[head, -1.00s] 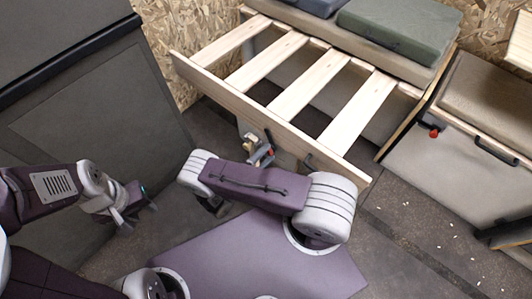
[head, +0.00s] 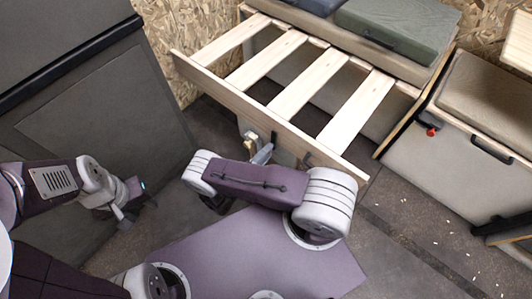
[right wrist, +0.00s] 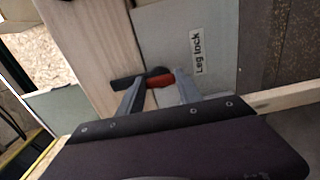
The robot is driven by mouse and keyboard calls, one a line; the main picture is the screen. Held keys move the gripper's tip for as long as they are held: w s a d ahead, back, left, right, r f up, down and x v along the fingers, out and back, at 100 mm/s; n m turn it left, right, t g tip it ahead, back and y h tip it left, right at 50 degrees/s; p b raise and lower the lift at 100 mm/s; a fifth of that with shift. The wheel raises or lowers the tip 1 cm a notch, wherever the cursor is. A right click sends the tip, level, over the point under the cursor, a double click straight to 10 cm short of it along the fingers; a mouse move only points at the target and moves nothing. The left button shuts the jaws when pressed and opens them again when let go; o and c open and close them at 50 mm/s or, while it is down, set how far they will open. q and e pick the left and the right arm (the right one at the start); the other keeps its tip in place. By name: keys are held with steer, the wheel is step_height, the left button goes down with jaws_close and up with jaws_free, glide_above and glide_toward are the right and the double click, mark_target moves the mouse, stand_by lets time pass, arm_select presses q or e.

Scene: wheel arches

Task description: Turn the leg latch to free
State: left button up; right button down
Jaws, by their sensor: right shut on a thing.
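The leg latch (right wrist: 160,79) has a dark handle with a red part and sits on a pale panel under the wooden slatted frame. A "Leg lock" label (right wrist: 197,50) is beside it. My right gripper (right wrist: 158,88) is shut on the latch, with one grey finger on each side of the red part. In the head view my right gripper (head: 260,153) is at the frame's front rail, and the red part is hidden there. My left gripper (head: 134,208) is empty and looks open, well to the left of the latch.
The slatted wooden frame (head: 270,112) extends over the latch area. A tall grey cabinet (head: 100,130) stands at the left near my left arm. A bench box (head: 440,165) with a black handle and a red knob (head: 432,132) is at the right. Dark floor lies between.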

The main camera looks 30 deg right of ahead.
steer(key=c, duration=0.8)
jaws_free()
steer(key=b+v, duration=0.2)
steer(key=v, duration=0.7)
steer(key=shift+b, duration=0.4)
